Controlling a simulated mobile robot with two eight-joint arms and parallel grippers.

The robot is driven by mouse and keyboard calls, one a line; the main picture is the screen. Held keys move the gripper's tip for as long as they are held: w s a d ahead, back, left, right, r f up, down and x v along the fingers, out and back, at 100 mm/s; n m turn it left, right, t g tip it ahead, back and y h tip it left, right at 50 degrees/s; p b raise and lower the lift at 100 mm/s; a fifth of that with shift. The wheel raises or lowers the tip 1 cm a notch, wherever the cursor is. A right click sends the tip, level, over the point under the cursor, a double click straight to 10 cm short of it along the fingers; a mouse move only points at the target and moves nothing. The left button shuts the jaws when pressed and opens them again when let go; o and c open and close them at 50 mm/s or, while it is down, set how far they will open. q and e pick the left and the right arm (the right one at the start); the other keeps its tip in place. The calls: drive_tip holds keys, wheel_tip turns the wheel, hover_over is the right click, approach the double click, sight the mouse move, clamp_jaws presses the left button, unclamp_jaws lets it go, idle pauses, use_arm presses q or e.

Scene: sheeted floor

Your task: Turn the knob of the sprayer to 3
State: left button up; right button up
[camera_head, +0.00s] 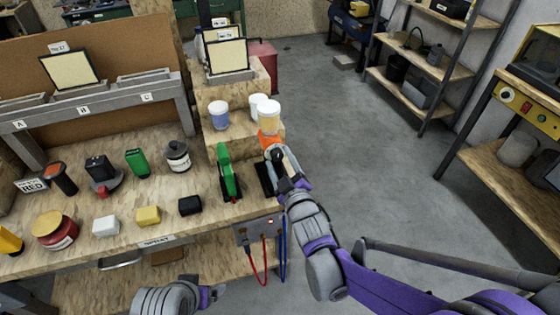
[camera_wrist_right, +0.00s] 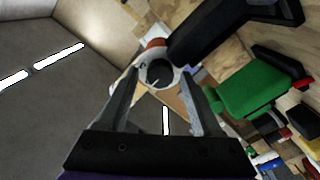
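The sprayer (camera_head: 264,178) stands at the right end of the workbench. It has a black handle, a grey body and an orange part on top. In the right wrist view its black handle (camera_wrist_right: 212,28) crosses the top, and a pale round part with a dark centre (camera_wrist_right: 159,73) faces me; I read no number on it. My right gripper (camera_head: 284,165) is beside the sprayer and partly covers it. In the wrist view its two fingers (camera_wrist_right: 155,88) are apart with nothing clearly between them; the round part lies just past the tips. My left gripper (camera_head: 208,296) is low in front of the bench, its fingers unclear.
A green tool (camera_head: 227,172) stands just left of the sprayer. Cups (camera_head: 268,117) stand on a raised step behind. A grey box (camera_head: 258,231) with red and blue cables hangs at the bench front. Small items line the bench to the left. The floor (camera_head: 340,130) to the right is clear.

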clamp_jaws()
drive_tip(key=shift+m, duration=0.3)
drive_tip(key=m+b, duration=0.2)
drive_tip(key=m, duration=0.3)
drive_tip(key=shift+f, duration=0.1)
drive_tip(key=m+b, duration=0.2)
drive_tip(key=m, duration=0.4)
drive_tip(key=shift+m, duration=0.3)
idle(0.3)
drive_tip(key=shift+o, duration=0.9)
unclamp_jaws()
drive_tip(key=shift+d, duration=0.1)
